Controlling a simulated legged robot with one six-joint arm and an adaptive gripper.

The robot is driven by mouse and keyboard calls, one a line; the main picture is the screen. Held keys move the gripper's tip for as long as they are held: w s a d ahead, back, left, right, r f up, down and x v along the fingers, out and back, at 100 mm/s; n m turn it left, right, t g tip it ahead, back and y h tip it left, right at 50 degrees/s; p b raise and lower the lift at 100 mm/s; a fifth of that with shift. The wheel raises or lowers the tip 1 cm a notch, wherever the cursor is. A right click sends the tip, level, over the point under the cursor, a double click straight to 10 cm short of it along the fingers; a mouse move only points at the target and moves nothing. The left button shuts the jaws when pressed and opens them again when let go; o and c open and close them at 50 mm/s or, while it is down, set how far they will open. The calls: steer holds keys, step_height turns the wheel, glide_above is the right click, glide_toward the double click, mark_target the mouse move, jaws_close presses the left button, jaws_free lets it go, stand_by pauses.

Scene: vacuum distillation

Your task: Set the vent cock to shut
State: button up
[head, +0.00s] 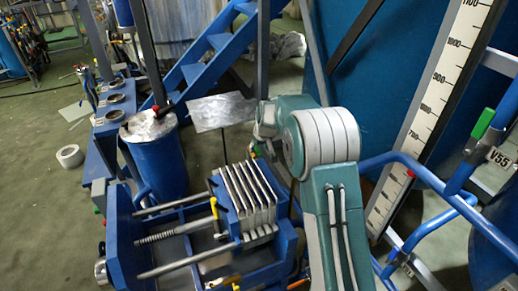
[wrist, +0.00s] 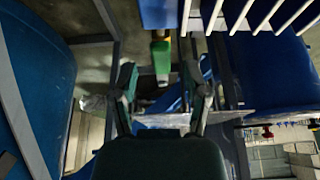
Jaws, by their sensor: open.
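A green handle (wrist: 161,60) on a grey fitting shows in the wrist view, lying in line with the gap between my fingers. It looks like a cock's lever, but no label on it is readable, so I cannot tell for sure that it is the vent cock. My gripper (wrist: 162,84) is open, one finger on each side of the handle in the picture. Whether the fingers touch it or are short of it is unclear. In the head view my arm hides most of the gripper. Another green handle (head: 484,124), with a tag V55 (head: 498,157), is at the right.
A blue plate press (head: 123,230) with pale plates (head: 250,190) stands beside my arm. A blue drum (head: 158,165), a flat grey panel (head: 221,112) and blue stairs (head: 205,47) are behind. Blue pipes (head: 408,160) and a numbered scale (head: 437,95) crowd the right. Open floor lies at left.

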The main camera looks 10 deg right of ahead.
steer(key=shift+w+a+f, duration=0.2)
steer(key=shift+f, duration=0.3)
steer(key=shift+d, duration=0.1)
jaws_close()
steer(key=shift+d, duration=0.1)
steer(key=shift+w+d+n+y, duration=0.1)
steer(key=shift+d+n+y, duration=0.2)
steer(key=shift+n, duration=0.5)
jaws_free()
